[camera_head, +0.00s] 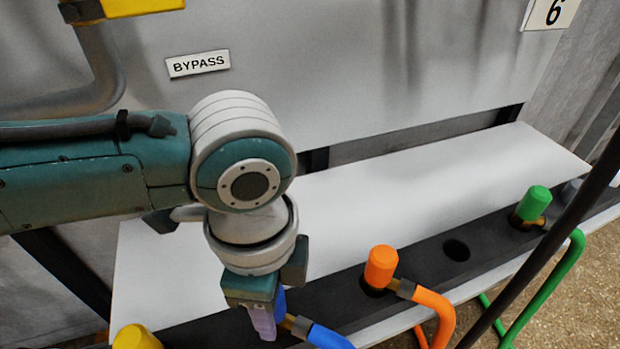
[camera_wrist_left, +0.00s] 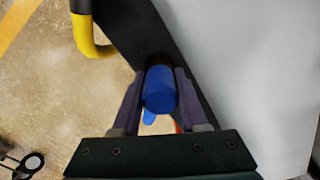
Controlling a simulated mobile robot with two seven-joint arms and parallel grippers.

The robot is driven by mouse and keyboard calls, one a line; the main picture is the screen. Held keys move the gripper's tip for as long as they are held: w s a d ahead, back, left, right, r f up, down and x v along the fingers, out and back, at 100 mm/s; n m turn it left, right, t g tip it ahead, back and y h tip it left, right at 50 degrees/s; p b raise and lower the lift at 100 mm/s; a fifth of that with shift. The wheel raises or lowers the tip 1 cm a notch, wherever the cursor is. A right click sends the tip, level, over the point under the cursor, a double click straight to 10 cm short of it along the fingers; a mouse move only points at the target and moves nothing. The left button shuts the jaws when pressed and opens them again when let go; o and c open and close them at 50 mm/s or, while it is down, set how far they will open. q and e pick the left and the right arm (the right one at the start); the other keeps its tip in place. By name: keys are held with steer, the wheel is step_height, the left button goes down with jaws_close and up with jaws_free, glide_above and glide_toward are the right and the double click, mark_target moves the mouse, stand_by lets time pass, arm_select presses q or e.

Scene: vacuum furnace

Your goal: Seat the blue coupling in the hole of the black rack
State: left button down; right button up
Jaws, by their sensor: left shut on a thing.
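The blue coupling (camera_head: 280,302) is between the fingers of my left gripper (camera_head: 264,322), with its brass neck and blue hose (camera_head: 328,338) leading off to the right. In the left wrist view the blue coupling (camera_wrist_left: 159,90) sits between the two shut fingers of the left gripper (camera_wrist_left: 161,80), over the black rack (camera_wrist_left: 132,28). The black rack (camera_head: 420,266) runs diagonally along the shelf front. One open hole (camera_head: 456,250) shows between the orange and green couplings. The coupling's lower end is hidden, so I cannot tell whether it is in a hole. My right gripper is not in view.
An orange coupling (camera_head: 381,267) and a green coupling (camera_head: 533,203) stand in the rack with hoses hanging in front. A yellow coupling (camera_head: 136,338) is at lower left. A dark bar (camera_head: 560,235) crosses at right. The pale shelf (camera_head: 420,205) behind the rack is clear.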

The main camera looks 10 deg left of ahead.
arm_select(q)
steer(key=shift+f, duration=0.5)
stand_by(0.7)
steer(key=shift+c, duration=1.8)
jaws_free()
step_height(320, 180, up, 9)
steer(key=p, duration=0.5)
steer(key=shift+r+p, duration=0.4)
steer(key=shift+r, duration=0.1)
